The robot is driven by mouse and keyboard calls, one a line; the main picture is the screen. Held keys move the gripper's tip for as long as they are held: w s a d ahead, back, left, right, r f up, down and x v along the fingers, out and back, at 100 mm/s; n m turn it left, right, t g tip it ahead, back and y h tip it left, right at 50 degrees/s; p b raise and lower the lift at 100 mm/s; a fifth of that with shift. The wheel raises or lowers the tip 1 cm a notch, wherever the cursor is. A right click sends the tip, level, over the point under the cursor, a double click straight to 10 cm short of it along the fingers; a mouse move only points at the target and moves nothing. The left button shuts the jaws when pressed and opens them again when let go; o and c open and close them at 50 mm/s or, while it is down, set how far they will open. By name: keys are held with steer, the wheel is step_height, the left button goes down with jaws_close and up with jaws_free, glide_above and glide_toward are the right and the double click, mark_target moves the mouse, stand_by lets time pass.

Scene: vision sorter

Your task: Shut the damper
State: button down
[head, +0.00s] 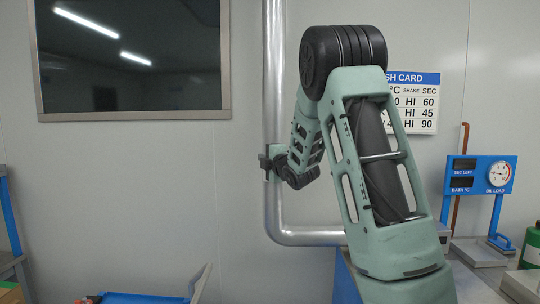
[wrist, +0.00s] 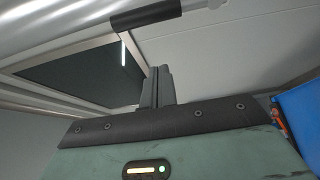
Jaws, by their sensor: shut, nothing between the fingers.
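The damper's lever shows in the wrist view as a metal bar with a dark grip (wrist: 146,16), across the top of the picture. In the head view a bright metal duct (head: 274,90) runs down the wall and bends right, and my wrist is beside it. My gripper (wrist: 157,72) is shut and empty, its fingers pointing toward the dark grip. The tips look a little short of the grip; I cannot tell whether they touch. In the head view my arm hides the fingers and most of the lever. The damper's plate is not visible.
A dark framed window (head: 130,55) is on the wall at the left. A blue-edged tray (head: 140,298) is at the bottom left.

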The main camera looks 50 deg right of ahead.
steer(key=shift+w+d+p, duration=0.25)
steer(key=shift+d+p, duration=0.4)
steer(key=shift+d, duration=0.1)
steer(key=shift+w+d+p, duration=0.2)
steer(key=shift+d+p, duration=0.5)
steer(key=shift+d, duration=0.05)
steer(key=shift+w+d+p, duration=0.25)
steer(key=shift+d+p, duration=0.4)
steer(key=shift+d, duration=0.1)
steer(key=shift+f+b, duration=0.15)
steer(key=shift+b, duration=0.45)
steer(key=shift+s+d+m+b, duration=0.15)
steer(key=shift+m+b, duration=0.15)
steer(key=shift+b, duration=0.15)
